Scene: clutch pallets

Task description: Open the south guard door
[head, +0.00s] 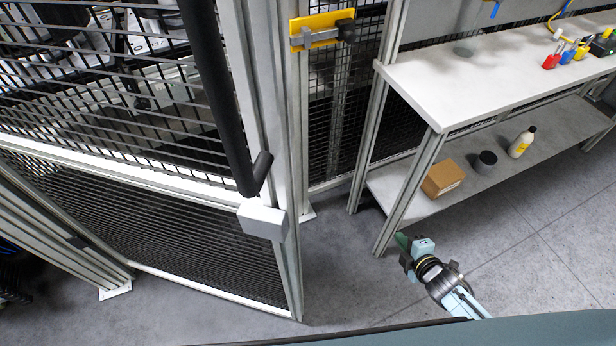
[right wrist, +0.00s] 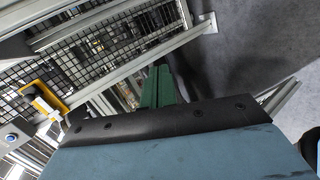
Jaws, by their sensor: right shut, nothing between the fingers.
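The guard door (head: 190,185) is a pale metal frame with black mesh, at the left of the head view. Its free edge stands out from the fixed post (head: 300,120), so it appears partly open, swung toward me. A long black handle (head: 215,90) and a grey box (head: 262,220) sit near that edge. A yellow latch plate (head: 318,32) is on the fence side, and a yellow part also shows in the right wrist view (right wrist: 45,98). My right gripper (head: 402,241) is shut and empty, right of the door and apart from it. Its green fingers (right wrist: 158,85) show in the wrist view. My left gripper is out of view.
A workbench (head: 480,75) stands at the right, its front leg close to my right gripper. Its lower shelf holds a cardboard box (head: 442,178), a dark cup (head: 486,161) and a white bottle (head: 522,142). Grey floor (head: 345,270) is clear between door and bench.

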